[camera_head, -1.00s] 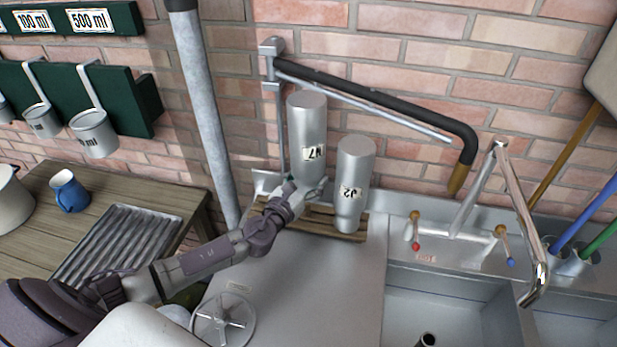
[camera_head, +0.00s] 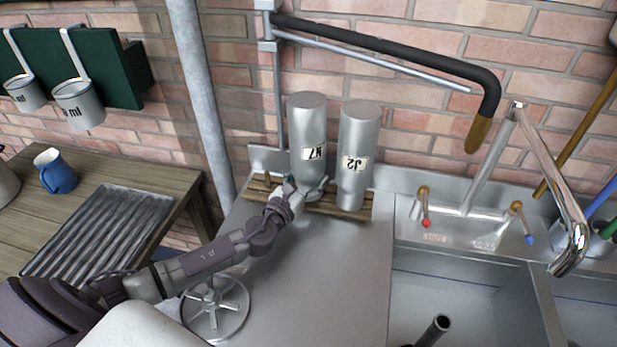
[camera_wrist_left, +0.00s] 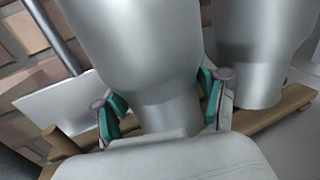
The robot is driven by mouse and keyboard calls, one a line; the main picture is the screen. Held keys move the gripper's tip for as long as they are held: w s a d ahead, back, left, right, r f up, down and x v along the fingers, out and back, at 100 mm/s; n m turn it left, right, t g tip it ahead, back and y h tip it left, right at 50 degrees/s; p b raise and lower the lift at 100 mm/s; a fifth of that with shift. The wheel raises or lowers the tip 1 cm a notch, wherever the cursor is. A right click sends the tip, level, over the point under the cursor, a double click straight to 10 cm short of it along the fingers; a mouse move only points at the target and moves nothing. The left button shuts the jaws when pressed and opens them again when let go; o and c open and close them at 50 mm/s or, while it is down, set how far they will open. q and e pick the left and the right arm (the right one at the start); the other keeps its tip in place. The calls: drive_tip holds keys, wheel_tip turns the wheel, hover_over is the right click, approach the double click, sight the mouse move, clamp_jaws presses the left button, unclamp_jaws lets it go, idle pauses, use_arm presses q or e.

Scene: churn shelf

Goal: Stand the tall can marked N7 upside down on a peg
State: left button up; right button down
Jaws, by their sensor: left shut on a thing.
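The tall can marked N7 (camera_head: 308,128) is a silver can standing upside down over the wooden peg rack (camera_head: 262,187) at the back of the steel drainboard. Its label reads inverted. My left gripper (camera_head: 303,190) is shut around its narrow neck near the bottom. In the left wrist view the fingers (camera_wrist_left: 165,100) sit on both sides of the neck of the can (camera_wrist_left: 135,50). The peg under the can is hidden. A bare peg (camera_wrist_left: 60,140) shows at the left end of the rack. My right gripper is not in view.
A second inverted can, marked J2 (camera_head: 357,150), stands on the rack just right of N7. The sink (camera_head: 470,300) and its tap (camera_head: 545,185) are to the right. A spoked metal wheel (camera_head: 215,305) lies near the front. The drainboard (camera_head: 320,285) between is clear.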

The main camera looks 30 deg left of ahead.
use_arm(q)
drive_tip(key=shift+f, duration=0.25)
idle(0.5)
drive_tip(key=o, duration=1.5)
drive_tip(key=shift+c, duration=0.2)
drive_tip(key=shift+f, duration=0.1)
wheel_tip(320, 180, up, 10)
drive_tip(key=shift+r, duration=0.1)
